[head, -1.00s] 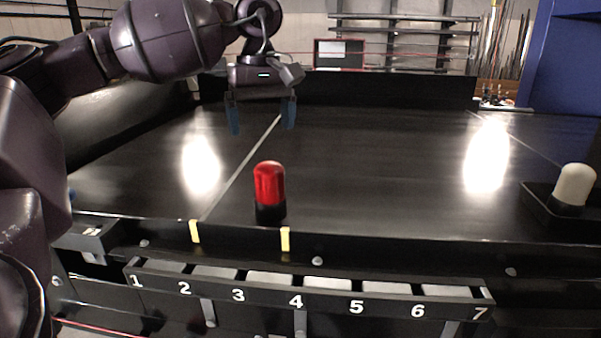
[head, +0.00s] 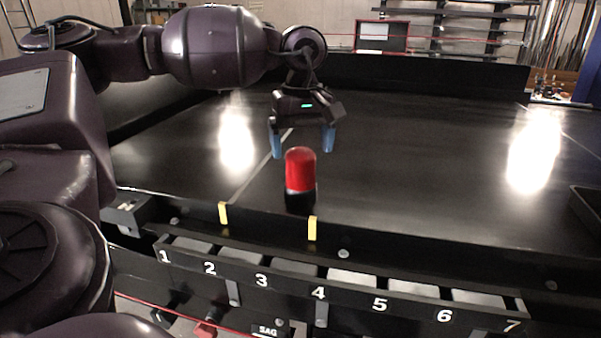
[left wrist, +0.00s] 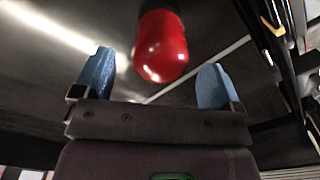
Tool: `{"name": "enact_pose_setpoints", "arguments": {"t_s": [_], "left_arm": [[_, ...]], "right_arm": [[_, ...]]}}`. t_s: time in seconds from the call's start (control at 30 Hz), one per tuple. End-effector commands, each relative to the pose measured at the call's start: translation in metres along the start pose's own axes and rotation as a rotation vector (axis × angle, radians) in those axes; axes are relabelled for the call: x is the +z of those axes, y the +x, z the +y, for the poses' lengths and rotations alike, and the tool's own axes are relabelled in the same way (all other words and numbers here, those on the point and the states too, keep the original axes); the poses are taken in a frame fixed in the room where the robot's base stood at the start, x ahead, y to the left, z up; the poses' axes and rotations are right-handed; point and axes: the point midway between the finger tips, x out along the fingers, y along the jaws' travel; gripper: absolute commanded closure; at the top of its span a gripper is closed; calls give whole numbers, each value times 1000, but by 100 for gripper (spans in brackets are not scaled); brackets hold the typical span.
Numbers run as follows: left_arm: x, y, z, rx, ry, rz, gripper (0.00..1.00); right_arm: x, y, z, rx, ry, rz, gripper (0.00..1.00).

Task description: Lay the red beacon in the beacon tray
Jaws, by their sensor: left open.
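The red beacon (head: 300,172), a red dome on a black base, stands upright on the black conveyor belt near its front edge. My left gripper (head: 302,145) is open and pointing down, just behind and above the beacon in the head view. Its blue fingers show on either side of the beacon's top, apart from it. In the left wrist view the red dome (left wrist: 160,48) shows between and beyond the two fingers. A dark tray (head: 585,212) is partly visible at the right edge; its contents are cut off. My right gripper is not in view.
A row of compartments numbered 1 to 7 (head: 345,292) runs along the conveyor's front, below belt level. Two yellow marks (head: 312,228) sit on the front rail. The belt (head: 430,175) right of the beacon is clear.

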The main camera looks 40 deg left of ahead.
Motion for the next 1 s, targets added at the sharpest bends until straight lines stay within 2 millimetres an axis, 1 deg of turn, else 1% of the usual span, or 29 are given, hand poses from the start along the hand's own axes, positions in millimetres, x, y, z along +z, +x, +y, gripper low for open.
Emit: {"name": "enact_pose_setpoints", "arguments": {"t_s": [0.1,0.2,0.3,0.5,0.57,0.9,1.0], "left_arm": [[1,15,-2,-1,0,0,10],[1,24,-2,0,0,-1,10],[1,28,-2,1,0,0,10],[1,29,-2,1,0,0,10],[1,29,-2,1,0,0,17],[0,29,-2,1,0,0,69],[0,28,-2,2,0,0,69]], "right_arm": [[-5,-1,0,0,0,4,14],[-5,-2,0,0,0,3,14],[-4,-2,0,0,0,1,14],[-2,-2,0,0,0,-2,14],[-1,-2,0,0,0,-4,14],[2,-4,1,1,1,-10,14],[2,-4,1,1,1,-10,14]]}}
